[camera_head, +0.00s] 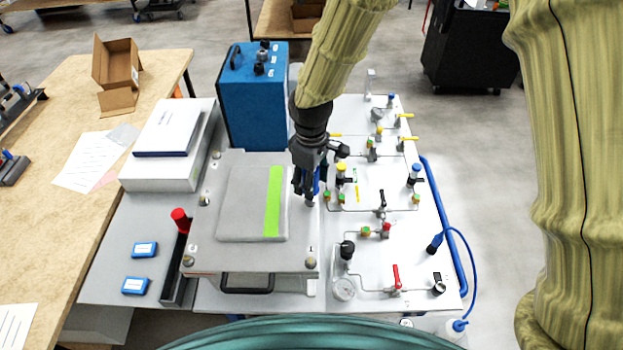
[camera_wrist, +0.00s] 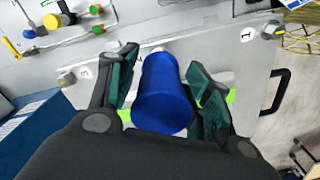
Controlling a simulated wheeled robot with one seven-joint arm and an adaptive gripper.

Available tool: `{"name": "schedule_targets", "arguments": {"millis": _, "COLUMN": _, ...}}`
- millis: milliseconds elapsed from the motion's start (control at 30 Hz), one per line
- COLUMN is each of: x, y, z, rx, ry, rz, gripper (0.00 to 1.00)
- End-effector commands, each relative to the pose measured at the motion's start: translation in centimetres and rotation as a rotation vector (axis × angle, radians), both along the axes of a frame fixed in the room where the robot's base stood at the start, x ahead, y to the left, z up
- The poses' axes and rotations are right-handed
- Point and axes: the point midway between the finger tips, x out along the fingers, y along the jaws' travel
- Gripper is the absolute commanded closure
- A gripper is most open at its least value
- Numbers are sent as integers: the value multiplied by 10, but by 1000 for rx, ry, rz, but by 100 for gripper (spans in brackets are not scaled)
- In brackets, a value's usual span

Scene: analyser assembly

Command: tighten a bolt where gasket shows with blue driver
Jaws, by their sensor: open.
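The blue driver (camera_wrist: 163,95) stands between the two fingers of my gripper (camera_wrist: 163,68) in the wrist view. The fingers are open, with a gap visible on at least one side of the handle. In the head view my gripper (camera_head: 308,186) is over the right edge of the metal cover plate (camera_head: 213,257), and a bit of the blue driver (camera_head: 317,182) shows beside it. The driver's tip is mostly hidden. Bolts show at the plate's corners, one at front right (camera_head: 311,263) and one at front left (camera_head: 188,260). I cannot make out a gasket.
A red-handled driver (camera_head: 181,220) stands in a dark holder left of the plate. A blue box (camera_head: 252,100) stands behind the plate. A panel of valves and tubing (camera_head: 365,262) lies to the right. Two small blue boxes (camera_head: 144,249) lie at front left.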

Motion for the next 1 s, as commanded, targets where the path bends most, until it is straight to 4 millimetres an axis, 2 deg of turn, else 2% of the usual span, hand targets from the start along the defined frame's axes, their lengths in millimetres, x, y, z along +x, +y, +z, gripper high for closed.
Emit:
{"name": "schedule_targets", "arguments": {"millis": 100, "x": 0, "y": 0, "z": 0, "rx": 0, "ry": 0, "rz": 0, "gripper": 50}}
{"name": "schedule_targets", "arguments": {"millis": 133, "x": 0, "y": 0, "z": 0, "rx": 0, "ry": 0, "rz": 0, "gripper": 54}}
{"name": "schedule_targets", "arguments": {"millis": 300, "x": 0, "y": 0, "z": 0, "rx": 0, "ry": 0, "rz": 0, "gripper": 85}}
{"name": "schedule_targets", "arguments": {"millis": 400, "x": 0, "y": 0, "z": 0, "rx": 0, "ry": 0, "rz": 0, "gripper": 100}}
{"name": "schedule_targets", "arguments": {"millis": 1000, "x": 1, "y": 0, "z": 18, "rx": 1, "ry": -3, "rz": -1, "gripper": 100}}
